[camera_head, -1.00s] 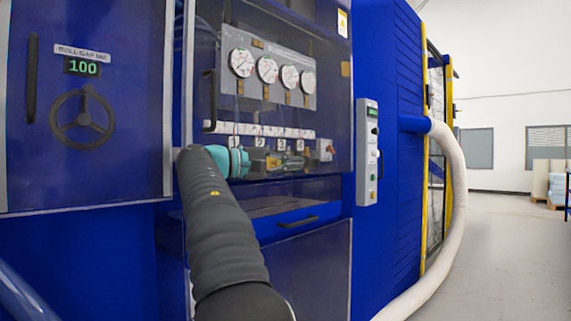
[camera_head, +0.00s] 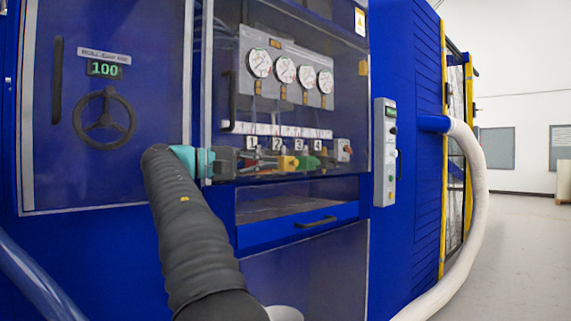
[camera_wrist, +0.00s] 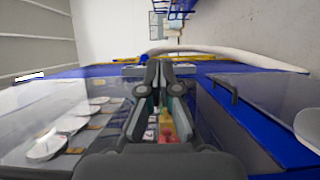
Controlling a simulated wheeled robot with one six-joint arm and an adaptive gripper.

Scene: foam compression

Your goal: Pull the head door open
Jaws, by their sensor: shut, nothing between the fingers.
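A clear-fronted door (camera_head: 345,105) covers the gauges and numbered valves on the blue machine and looks closed. Its dark upright handle (camera_head: 232,100) is on its left side. A second tinted door (camera_head: 150,60) to the left has its own dark handle (camera_head: 57,80); no label shows which is the head door. My gripper (camera_head: 232,163) is in front of the clear door's lower left, below its handle and apart from it. In the wrist view my gripper (camera_wrist: 158,68) has its fingertips together, empty, pointing along the machine front. The clear door's handle is not clearly seen there.
A drawer with a dark handle (camera_head: 316,222) is below the clear door. A grey control box (camera_head: 385,150) stands out at its right. A thick white hose (camera_head: 478,210) curves to the floor. Open floor (camera_head: 515,260) lies at the right.

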